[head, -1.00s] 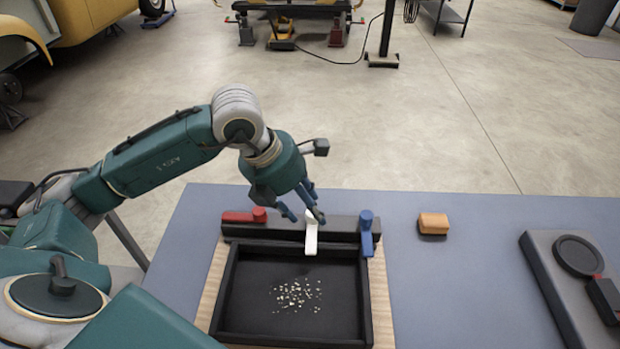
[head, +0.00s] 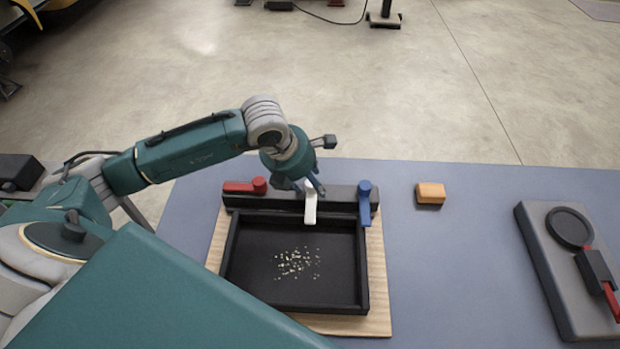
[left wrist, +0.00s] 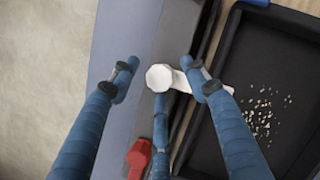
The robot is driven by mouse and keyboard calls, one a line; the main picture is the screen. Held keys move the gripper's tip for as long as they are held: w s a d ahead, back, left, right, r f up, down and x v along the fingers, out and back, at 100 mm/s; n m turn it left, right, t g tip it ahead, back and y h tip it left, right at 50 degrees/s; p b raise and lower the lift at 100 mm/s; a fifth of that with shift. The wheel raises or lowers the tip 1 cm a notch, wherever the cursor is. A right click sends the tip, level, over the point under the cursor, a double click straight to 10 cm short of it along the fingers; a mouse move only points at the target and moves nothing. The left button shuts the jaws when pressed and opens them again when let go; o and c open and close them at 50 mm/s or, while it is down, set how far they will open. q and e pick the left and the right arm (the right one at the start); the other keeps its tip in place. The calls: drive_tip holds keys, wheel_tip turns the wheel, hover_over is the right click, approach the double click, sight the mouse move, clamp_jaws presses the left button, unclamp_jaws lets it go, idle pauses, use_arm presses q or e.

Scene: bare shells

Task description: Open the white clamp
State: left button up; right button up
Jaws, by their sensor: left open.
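The white clamp (head: 310,207) sits on the dark bar at the back of the tray, between a red and a blue clamp. Its lever points toward the front, over the tray's back edge. My left gripper (head: 308,187) is open right at the clamp and partly hides its top in the head view. In the left wrist view, the round white knob of the clamp (left wrist: 160,77) lies between the spread blue fingers of the left gripper (left wrist: 160,75). One finger overlaps the lever; I cannot tell whether it touches. My right gripper is not in view.
The red clamp (head: 241,187) has its lever turned left; the blue clamp (head: 365,205) points frontward. The black tray (head: 362,270) holds pale crumbs. An orange block (head: 430,193) and a grey device (head: 550,285) stand right on the blue-grey table. Free table lies between them.

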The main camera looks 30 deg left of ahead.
use_arm(q)
drive_tip(key=shift+f, duration=0.1)
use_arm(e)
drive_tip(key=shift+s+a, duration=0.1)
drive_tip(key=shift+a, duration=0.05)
use_arm(q)
clamp_jaws()
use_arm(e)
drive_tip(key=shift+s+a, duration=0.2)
use_arm(q)
drive_tip(key=shift+w, duration=0.1)
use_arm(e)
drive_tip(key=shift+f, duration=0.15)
